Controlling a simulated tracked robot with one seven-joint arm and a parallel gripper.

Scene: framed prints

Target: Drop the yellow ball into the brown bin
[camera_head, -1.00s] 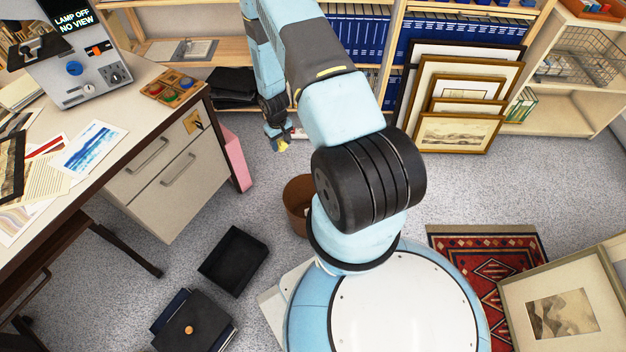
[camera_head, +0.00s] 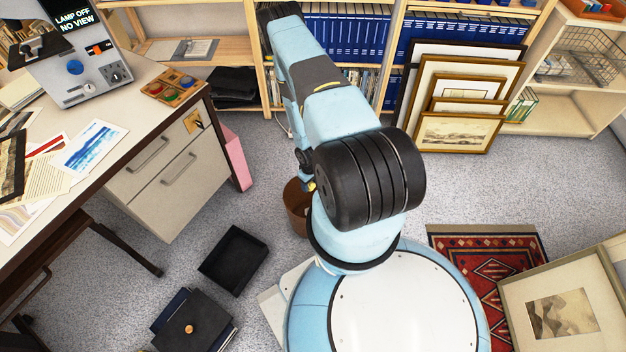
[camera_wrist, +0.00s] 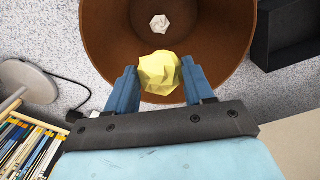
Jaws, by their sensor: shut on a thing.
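The yellow ball (camera_wrist: 160,73) is a crumpled, faceted lump held between the two blue fingers of my gripper (camera_wrist: 158,84) in the wrist view. My gripper is shut on it. The brown bin (camera_wrist: 105,45) lies beyond the ball in the wrist view, its open mouth facing the camera, and the ball shows against its inside. A small white crumpled piece (camera_wrist: 159,23) lies on the bin's floor. In the head view the bin (camera_head: 296,222) stands on the carpet beside my base, partly hidden by my arm. A small yellow bit of the ball (camera_head: 311,186) shows over the bin.
A black open tray (camera_head: 233,261) sits on the carpet left of the bin, with a dark box (camera_head: 192,322) in front of it. A desk with drawers (camera_head: 165,180) stands at the left. Shelves (camera_head: 345,40) and leaning framed prints (camera_head: 460,105) line the back.

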